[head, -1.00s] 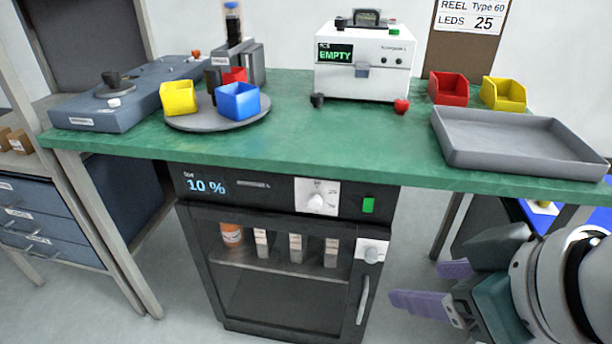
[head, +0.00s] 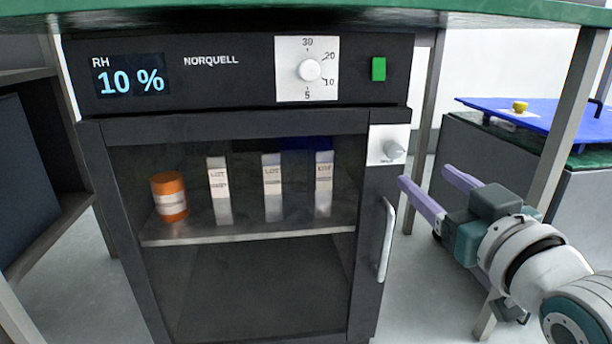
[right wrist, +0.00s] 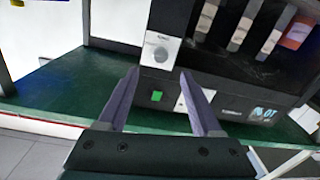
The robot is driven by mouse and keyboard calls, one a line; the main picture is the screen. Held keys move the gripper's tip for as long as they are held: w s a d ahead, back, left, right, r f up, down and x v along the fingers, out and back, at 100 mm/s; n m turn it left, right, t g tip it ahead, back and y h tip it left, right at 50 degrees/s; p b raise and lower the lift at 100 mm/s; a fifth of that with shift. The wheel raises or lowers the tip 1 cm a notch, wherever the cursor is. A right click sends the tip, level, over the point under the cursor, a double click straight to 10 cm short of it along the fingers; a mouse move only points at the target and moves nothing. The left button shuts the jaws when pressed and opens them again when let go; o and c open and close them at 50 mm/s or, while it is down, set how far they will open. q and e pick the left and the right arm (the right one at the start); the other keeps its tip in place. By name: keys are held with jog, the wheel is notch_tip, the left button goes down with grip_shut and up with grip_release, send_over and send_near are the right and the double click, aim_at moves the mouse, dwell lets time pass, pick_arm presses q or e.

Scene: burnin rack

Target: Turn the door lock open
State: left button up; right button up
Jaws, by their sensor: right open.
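The door lock is a round grey-white knob (head: 393,150) on a white plate at the upper right of the dark cabinet door (head: 240,135). The door is closed, with a pale vertical handle (head: 386,240) below the lock. My right gripper (head: 425,185) is open and empty, just right of the door edge, its purple fingers pointing toward the lock and apart from it. My left gripper is not in view.
Behind the door glass an orange jar (head: 170,197) and several white boxes (head: 272,188) stand on a shelf (head: 250,232). Above are a humidity display, a dial (head: 309,69) and a green switch (head: 378,69). A table leg (head: 560,125) and a blue panel (head: 540,118) are at right.

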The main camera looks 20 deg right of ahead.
aim_at(396, 152)
jog(key=w+b, duration=0.1)
jog(key=w, duration=0.1)
jog(key=w+d+b, duration=0.1)
jog(key=w+b, duration=0.1)
jog(key=w, duration=0.1)
jog(key=w+b, duration=0.1)
jog(key=w, duration=0.2)
jog(key=shift+d+f, duration=0.1)
jog(key=shift+d, duration=0.15)
jog(key=shift+w+d+b, duration=0.15)
jog(key=shift+w+b, duration=0.35)
jog(key=shift+w, duration=0.3)
grip_shut()
